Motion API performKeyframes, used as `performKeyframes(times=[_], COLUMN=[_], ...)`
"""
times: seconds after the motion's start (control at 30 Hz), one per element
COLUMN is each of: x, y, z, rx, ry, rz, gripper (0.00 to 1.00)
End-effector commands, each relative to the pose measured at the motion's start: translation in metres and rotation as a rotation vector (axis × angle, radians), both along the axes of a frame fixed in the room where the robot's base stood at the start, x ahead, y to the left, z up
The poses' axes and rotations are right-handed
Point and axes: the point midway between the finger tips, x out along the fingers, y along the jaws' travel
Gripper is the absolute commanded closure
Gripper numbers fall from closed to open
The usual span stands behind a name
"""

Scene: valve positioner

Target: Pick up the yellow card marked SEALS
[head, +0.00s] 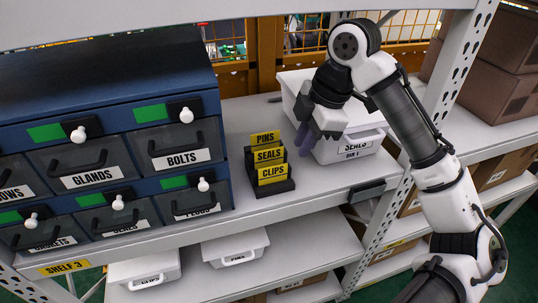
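The yellow card marked SEALS (268,155) stands in a dark card holder (271,189) on the shelf, near the middle of the head view. It is the middle card, between the yellow PINS card (265,138) behind and the yellow CLIPS card (273,173) in front. The lower part of the SEALS card is hidden by the CLIPS card. My gripper (305,142) is to the right of the holder, pointing down, apart from the cards. Its purple-grey fingers overlap in this view, so I cannot tell whether they are open.
A white lidded bin labelled SEALS BIN 1 (352,147) stands behind and right of my gripper. A blue drawer cabinet (110,80) with white knobs and green tags stands at left. The shelf (275,219) in front of the holder is clear. A perforated post (405,190) rises at right.

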Motion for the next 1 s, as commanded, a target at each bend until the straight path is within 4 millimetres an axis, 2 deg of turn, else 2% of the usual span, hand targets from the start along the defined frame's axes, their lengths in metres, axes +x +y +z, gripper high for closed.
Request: performKeyframes(times=[0.1, 0.3, 0.5, 0.7, 1.0], x=[0.004, 0.007, 0.016, 0.017, 0.018], y=[0.014, 0.027, 0.063, 0.065, 0.066], z=[0.001, 0.001, 0.001, -0.024, -0.029], rx=[0.001, 0.001, 0.001, 0.002, 0.000], ry=[0.001, 0.000, 0.001, 0.002, 0.000], rz=[0.002, 0.001, 0.005, -0.001, -0.001], gripper=[0.84, 0.84, 0.84, 0.84, 0.84])
